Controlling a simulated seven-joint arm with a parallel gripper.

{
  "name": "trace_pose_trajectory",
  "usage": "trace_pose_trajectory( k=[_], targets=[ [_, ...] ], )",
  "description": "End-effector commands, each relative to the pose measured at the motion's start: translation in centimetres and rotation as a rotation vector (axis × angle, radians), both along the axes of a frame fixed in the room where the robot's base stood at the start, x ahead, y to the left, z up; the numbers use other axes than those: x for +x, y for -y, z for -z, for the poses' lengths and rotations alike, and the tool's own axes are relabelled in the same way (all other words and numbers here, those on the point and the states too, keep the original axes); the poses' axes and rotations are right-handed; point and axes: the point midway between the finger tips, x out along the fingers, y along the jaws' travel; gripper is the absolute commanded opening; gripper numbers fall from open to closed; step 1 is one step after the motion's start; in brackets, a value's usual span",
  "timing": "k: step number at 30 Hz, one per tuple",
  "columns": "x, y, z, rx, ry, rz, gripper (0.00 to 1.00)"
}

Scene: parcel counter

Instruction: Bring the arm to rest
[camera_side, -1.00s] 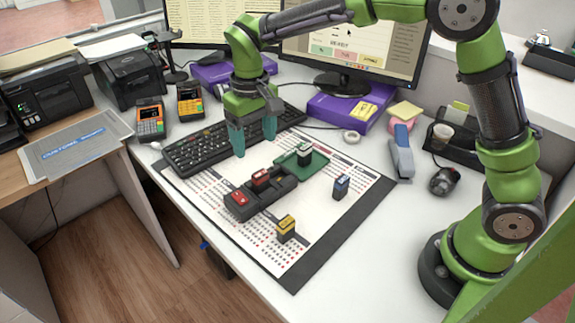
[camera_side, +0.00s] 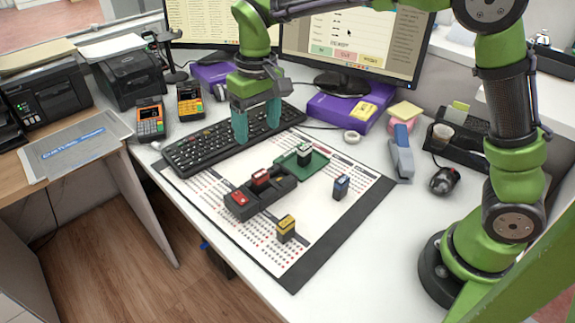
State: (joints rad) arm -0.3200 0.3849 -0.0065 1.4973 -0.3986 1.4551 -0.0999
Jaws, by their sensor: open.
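My gripper (camera_side: 257,127) is open and empty, with its two teal fingers pointing down. It hangs in front of the black keyboard (camera_side: 205,147), above the back part of the printed sheet (camera_side: 300,215), apart from the small blocks. Behind the fingers the keyboard is partly hidden. My green arm arches from its base at the right over the counter.
On the sheet stand a black holder (camera_side: 270,198) with red-topped stamps, a green pad (camera_side: 316,163) bearing a green-topped stamp, a blue-topped stamp (camera_side: 341,187) and a yellow-topped stamp (camera_side: 286,229). A stapler (camera_side: 401,155) lies at right. The front right counter is clear.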

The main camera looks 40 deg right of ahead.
Motion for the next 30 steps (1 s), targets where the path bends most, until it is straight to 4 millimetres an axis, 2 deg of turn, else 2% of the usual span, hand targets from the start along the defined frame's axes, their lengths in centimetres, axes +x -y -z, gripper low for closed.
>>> trace_pose_trajectory(
  k=[9,18,24,30],
  targets=[
    [-8.3,5.3,-3.2,0.141,0.201,0.115,0.72],
    [-16.6,9.4,-3.8,0.239,0.431,0.266,0.72],
    [-19.2,10.6,-4.2,0.261,0.526,0.322,0.72],
    [-19.3,11.1,-5.0,0.261,0.564,0.336,0.72]
  ],
)
